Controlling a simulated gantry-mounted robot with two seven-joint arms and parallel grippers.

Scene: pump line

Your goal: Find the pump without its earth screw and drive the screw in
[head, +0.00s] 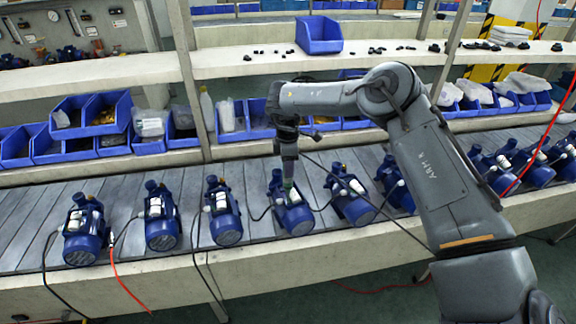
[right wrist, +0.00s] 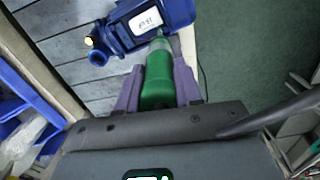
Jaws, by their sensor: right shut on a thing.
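Several blue pumps stand in a row along the slatted conveyor (head: 120,196) in the head view. My right gripper (head: 288,172) points down at one pump (head: 293,212) near the middle of the row. In the right wrist view its purple fingers (right wrist: 156,85) are shut on a green tool (right wrist: 157,82) like a screwdriver. The tool's far end meets or nearly meets the side of the blue pump (right wrist: 165,16), by its white label. I cannot tell whether it touches. The earth screw and its hole are too small or hidden to make out. My left gripper is out of view.
Blue bins (head: 98,115) with parts line the back of the conveyor. A shelf (head: 235,66) above holds another blue bin (head: 319,34) and small dark parts. Black and red cables (head: 128,288) hang over the front edge. Neighbouring pumps (head: 223,226) stand close on both sides.

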